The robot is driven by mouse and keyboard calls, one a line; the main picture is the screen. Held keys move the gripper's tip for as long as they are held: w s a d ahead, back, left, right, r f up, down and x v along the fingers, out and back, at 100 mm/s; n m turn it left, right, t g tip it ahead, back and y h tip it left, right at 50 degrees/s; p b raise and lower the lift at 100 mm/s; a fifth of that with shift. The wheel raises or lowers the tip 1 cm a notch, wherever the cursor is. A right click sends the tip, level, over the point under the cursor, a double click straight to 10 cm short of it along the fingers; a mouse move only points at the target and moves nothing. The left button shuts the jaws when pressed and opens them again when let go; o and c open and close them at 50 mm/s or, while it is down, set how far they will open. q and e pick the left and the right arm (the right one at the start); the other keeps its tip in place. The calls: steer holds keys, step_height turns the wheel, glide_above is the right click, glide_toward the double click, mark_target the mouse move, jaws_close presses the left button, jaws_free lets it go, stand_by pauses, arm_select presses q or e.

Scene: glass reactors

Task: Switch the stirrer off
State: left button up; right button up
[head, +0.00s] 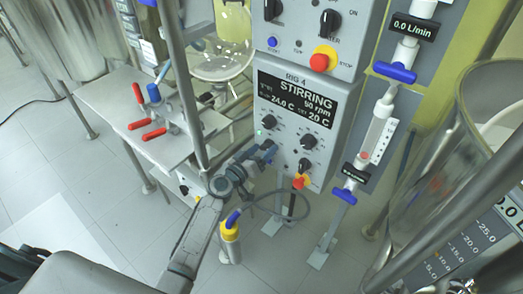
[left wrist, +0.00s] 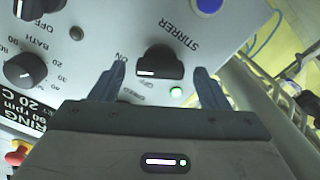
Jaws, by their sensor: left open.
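The rig's control panel (head: 291,140) has a display (head: 296,99) reading "STIRRING", 90 rpm, 24.0 C, set 20 C. In the left wrist view a black knob (left wrist: 160,64) is labelled "STIRRER", with on/off marks beside it. A green lamp (left wrist: 176,92) glows next to it. My left gripper (left wrist: 158,70) is open, its fingers on either side of the knob in that view; I cannot tell whether they touch it. In the head view the left gripper (head: 264,151) is at the panel's lower left and hides the stirrer knob. My right gripper is not in view.
A red emergency button (head: 323,60) is on the upper box, and blue valves (head: 395,72) are to the right. A bench with red-handled clamps (head: 153,134) and a metal post stand left of the panel.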

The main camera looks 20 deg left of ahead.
arm_select(q)
steer(key=c, duration=1)
